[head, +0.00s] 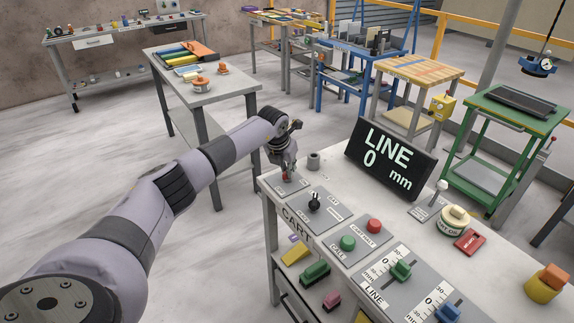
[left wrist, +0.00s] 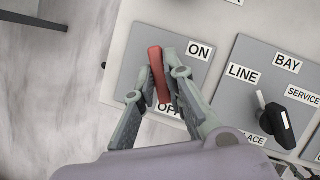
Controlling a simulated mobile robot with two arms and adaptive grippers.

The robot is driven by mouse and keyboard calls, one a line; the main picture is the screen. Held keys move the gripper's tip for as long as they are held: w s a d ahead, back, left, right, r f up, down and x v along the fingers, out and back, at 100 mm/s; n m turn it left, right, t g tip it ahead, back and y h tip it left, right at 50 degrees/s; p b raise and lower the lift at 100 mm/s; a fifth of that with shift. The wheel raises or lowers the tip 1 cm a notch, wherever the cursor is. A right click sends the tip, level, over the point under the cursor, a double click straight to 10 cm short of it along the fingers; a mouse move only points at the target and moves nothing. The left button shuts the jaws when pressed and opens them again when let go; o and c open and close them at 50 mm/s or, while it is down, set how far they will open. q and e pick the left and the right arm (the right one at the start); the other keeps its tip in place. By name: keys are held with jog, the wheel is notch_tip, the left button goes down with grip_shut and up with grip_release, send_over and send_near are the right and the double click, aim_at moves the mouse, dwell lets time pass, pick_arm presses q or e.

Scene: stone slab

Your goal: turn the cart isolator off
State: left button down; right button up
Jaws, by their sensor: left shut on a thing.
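The cart isolator is a red bar handle (left wrist: 156,62) on a grey plate (left wrist: 190,72) marked ON and OFF. In the left wrist view the handle runs nearly up and down. The ON label (left wrist: 199,51) is right of its upper part; the OFF label (left wrist: 171,109) is by its lower end, partly hidden by a finger. My left gripper (head: 284,172) is at the bench's far left corner, over the plate. Its fingers (left wrist: 158,82) are shut on the red handle, one on each side. My right gripper is not in view.
A black selector knob (head: 314,202) stands on the adjoining plate. Green (head: 347,243) and red (head: 374,226) buttons and sliders follow along the bench. A grey cylinder (head: 314,160) stands behind the gripper, and the LINE display (head: 390,160) is farther right.

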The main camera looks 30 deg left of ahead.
pick_arm(q)
jog(key=n+y, duration=0.1)
jog(key=n, duration=0.2)
jog(key=n+y+b, duration=0.1)
jog(key=n, duration=0.1)
jog(key=shift+d+n+g, duration=0.1)
jog(key=shift+n+g, duration=0.2)
jog(key=shift+g, duration=0.1)
jog(key=n+g+y+b, duration=0.1)
jog(key=n+b, duration=0.1)
jog(key=n, duration=0.1)
jog(key=shift+w+d+f, duration=0.1)
jog(key=shift+w, duration=0.05)
jog(key=shift+n+g+y+b, duration=0.4)
jog(key=shift+n+b, duration=0.5)
jog(key=shift+n, duration=0.8)
jog(key=c, duration=1.6)
grip_release()
jog(key=shift+c, duration=0.2)
